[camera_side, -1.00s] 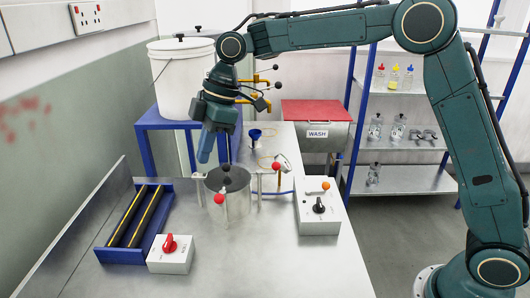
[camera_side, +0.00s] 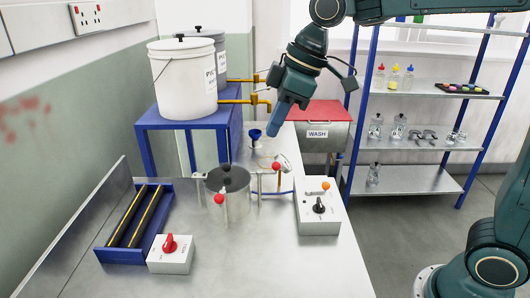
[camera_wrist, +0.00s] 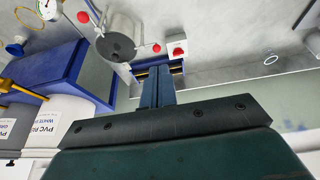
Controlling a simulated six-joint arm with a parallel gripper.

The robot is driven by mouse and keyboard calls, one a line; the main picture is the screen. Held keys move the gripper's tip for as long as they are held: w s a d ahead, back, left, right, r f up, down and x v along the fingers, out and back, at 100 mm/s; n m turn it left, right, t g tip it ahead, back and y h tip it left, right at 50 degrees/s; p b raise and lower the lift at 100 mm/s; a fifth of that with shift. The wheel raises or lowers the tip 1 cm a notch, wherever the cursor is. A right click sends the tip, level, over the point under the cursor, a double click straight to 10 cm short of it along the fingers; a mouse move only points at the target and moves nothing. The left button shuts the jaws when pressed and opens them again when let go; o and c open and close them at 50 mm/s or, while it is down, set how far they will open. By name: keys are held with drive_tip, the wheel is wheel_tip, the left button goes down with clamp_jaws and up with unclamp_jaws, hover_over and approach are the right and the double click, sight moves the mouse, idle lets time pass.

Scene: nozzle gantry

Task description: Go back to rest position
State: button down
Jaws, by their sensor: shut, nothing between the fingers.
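My gripper (camera_side: 276,131) is shut and empty in the side view. It hangs in the air above the back of the bench, pointing down and slightly left, apart from everything around it. In the wrist view its blue fingers (camera_wrist: 157,86) lie together with nothing between them.
Below is the bench (camera_side: 260,265) with a metal pot (camera_side: 232,200), a blue funnel (camera_side: 255,135), a grey control box (camera_side: 318,212), a red-knob box (camera_side: 170,258) and a blue tray (camera_side: 112,250). A shelf rack (camera_side: 425,92) stands at right.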

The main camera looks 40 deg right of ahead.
drive_tip(key=s+d+f+m+t+h, duration=0.1)
drive_tip(key=s+d+m, duration=0.3)
drive_tip(key=s, duration=0.6)
drive_tip(key=s+d+f+m+t+h, duration=0.1)
drive_tip(key=s+d+f+m, duration=0.3)
drive_tip(key=s, duration=0.6)
drive_tip(key=d, duration=0.2)
drive_tip(key=shift+s+d+m+h, duration=0.3)
drive_tip(key=shift+m+h, duration=0.1)
drive_tip(key=shift+w+r, duration=0.1)
drive_tip(key=shift+w, duration=0.05)
